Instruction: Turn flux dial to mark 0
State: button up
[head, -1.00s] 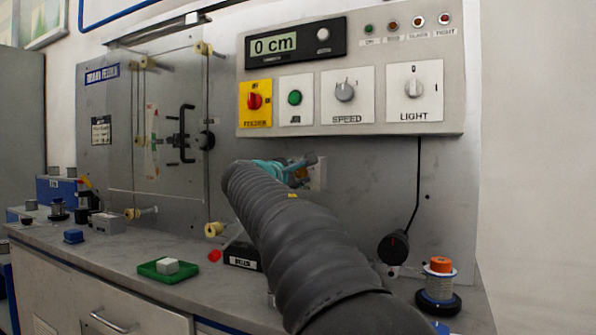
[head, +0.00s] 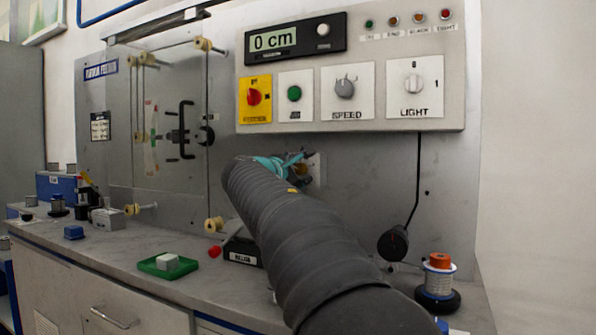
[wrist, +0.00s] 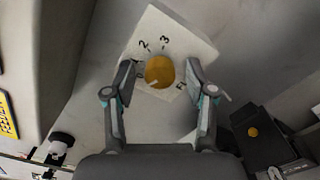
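The flux dial is a round yellow-orange knob (wrist: 159,72) with a pale pointer line. It sits on a white plate (wrist: 183,32) on the wall panel, with marks 2 and 3 showing above it and a partly covered label beginning with F. The pointer lies toward the lower left of the knob; the mark beside it is partly hidden. My gripper (wrist: 160,75) is open, with one finger on each side of the knob and a visible gap on both sides. In the head view my gripper (head: 285,165) is at the panel and hides most of the dial; the plate (head: 317,168) shows beside it.
A control box (head: 350,75) with a display reading 0 cm, switches and lamps is above my gripper. A black knob on a cable (head: 392,243) and a solder spool (head: 439,272) are at right. A green tray (head: 160,270) lies on the bench.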

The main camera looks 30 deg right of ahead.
jog(key=shift+a, duration=0.1)
jog(key=v, duration=1.2)
